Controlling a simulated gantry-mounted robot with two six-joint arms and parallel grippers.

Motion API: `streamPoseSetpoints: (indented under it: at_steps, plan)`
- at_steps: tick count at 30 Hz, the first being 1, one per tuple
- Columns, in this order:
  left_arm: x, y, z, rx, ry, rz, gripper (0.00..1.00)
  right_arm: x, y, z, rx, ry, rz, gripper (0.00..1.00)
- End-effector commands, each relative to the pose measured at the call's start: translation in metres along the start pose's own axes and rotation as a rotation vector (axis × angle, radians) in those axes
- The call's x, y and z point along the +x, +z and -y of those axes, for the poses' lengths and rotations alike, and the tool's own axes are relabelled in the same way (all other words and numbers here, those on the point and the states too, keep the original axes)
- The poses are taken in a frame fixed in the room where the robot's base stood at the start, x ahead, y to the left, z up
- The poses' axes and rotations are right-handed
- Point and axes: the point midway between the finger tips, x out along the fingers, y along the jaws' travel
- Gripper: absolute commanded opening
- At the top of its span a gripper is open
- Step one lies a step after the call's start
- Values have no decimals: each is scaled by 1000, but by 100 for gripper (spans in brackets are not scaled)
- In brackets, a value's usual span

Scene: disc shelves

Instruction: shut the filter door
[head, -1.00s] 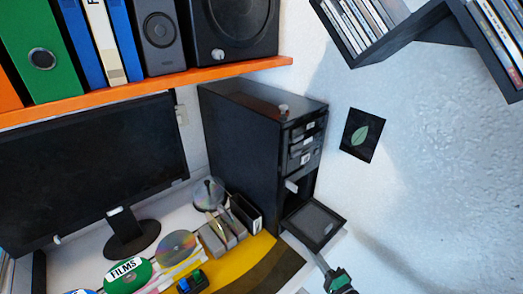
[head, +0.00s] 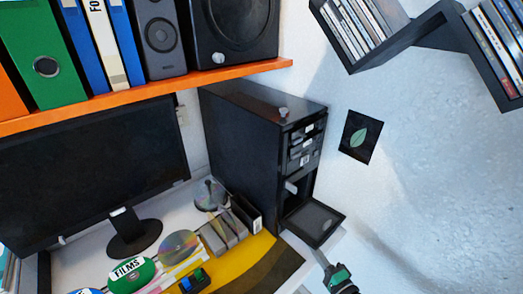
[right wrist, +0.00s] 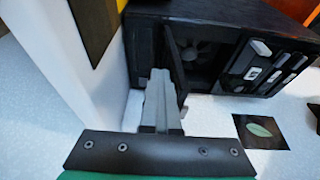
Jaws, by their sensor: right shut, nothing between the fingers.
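The filter door (head: 314,221) is a dark framed panel at the bottom front of the black computer tower (head: 243,150). It stands open, swung out from the case. In the right wrist view the door (right wrist: 177,62) is seen nearly edge-on, with the open bay and a fan (right wrist: 203,52) behind it. My right gripper (head: 321,257) is shut and empty, just below the door's outer edge in the head view. In the right wrist view its fingertips (right wrist: 160,74) are close beside the door's outer face; I cannot tell whether they touch. My left gripper is not in view.
The desk (head: 75,265) holds a monitor (head: 90,165), discs (head: 178,247) and a small rack of grey and black cases (head: 225,232) left of the tower. An orange shelf (head: 170,86) hangs above.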

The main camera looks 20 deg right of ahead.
Motion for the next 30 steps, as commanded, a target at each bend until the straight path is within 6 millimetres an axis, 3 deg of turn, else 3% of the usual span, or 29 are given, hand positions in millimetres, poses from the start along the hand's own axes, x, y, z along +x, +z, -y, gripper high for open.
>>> streamPoseSetpoints:
  at_steps: [16,30]
  plan:
    - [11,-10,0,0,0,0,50,4,1,20,0,-2,1,0]
    - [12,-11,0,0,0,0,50,6,2,21,0,-2,1,0]
